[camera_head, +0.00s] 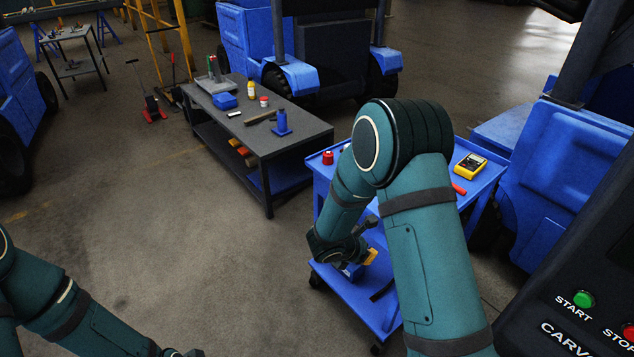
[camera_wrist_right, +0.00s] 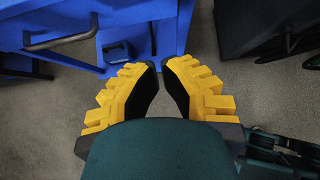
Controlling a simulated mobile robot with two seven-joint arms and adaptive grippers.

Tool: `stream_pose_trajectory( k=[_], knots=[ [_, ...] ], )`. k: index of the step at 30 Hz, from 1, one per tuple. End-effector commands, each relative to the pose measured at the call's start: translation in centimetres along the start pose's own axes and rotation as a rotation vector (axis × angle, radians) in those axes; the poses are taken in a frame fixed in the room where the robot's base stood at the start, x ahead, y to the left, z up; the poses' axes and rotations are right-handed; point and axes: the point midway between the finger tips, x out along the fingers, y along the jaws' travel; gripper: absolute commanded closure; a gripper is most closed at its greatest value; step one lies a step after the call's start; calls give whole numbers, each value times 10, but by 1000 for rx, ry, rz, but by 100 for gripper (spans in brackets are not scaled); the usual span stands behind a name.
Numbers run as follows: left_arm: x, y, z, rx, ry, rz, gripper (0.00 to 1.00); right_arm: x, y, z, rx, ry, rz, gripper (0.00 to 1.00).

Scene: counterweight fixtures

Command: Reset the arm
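My right arm comes in from the bottom right of the head view and bends down beside the blue cart (camera_head: 483,188). My right gripper (camera_head: 366,258), with yellow fingers, is low at the cart's left side, above its lower shelf. In the right wrist view the two yellow fingers of the gripper (camera_wrist_right: 160,68) stand apart with floor visible between them and nothing held. The blue cart (camera_wrist_right: 172,40) is just beyond the fingertips. My left arm is at the bottom left of the head view. Only a dark bit of the left gripper (camera_head: 185,353) shows at the bottom edge.
A yellow meter (camera_head: 470,165) and a red can (camera_head: 328,157) are on the cart top. A dark workbench (camera_head: 300,138) with bottles and tools stands behind, left. Blue vehicles stand around. A control panel (camera_head: 560,310) is close at the lower right. The left-centre floor is clear.

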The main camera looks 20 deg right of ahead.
Motion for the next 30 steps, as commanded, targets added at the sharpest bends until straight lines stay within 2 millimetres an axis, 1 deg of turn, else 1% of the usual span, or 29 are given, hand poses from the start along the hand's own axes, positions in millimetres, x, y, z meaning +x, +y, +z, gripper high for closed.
stream_pose_trajectory(
  k=[2, 4, 5, 7, 8, 11, 12, 15, 18, 20, 21, 25, 27, 30],
  knots=[
    [0, 0, 0, 0, 0, 0, 59, 0, 0, -1, 1, 2, -1, 100],
    [0, 0, 0, 0, 0, 0, 59, 1, -4, -6, 14, 24, -13, 100],
    [0, 0, 0, 0, 0, 0, 59, 1, -8, -11, 26, 43, -23, 100],
    [0, 0, 0, 0, 0, 0, 59, 1, -20, -30, 75, 118, -63, 100],
    [0, 0, 0, 0, 0, 0, 59, 1, -27, -42, 105, 163, -87, 100],
    [0, 0, 0, 0, 0, 0, 59, -8, -54, -90, 254, 348, -195, 100],
    [0, 0, 0, 0, 0, 0, 59, -15, -64, -110, 328, 427, -244, 100],
    [0, 0, 0, 0, 0, 0, 59, -37, -84, -156, 535, 606, -375, 100],
    [0, 0, 0, 0, 0, 0, 59, -62, -93, -192, 759, 752, -502, 100],
    [0, 0, 0, 0, 0, 0, 59, -76, -95, -209, 905, 822, -578, 100],
    [0, 0, 0, 0, 0, 0, 59, -85, -95, -218, 1005, 861, -626, 100],
    [0, 0, 0, 0, 0, 0, 59, -105, -92, -237, 1339, 939, -772, 100],
    [0, 0, 0, 0, 0, 0, 59, -110, -90, -241, 1506, 950, -833, 100],
    [0, 0, 0, 0, 0, 0, 59, -113, -88, -243, 1704, 941, -892, 100]
  ],
)
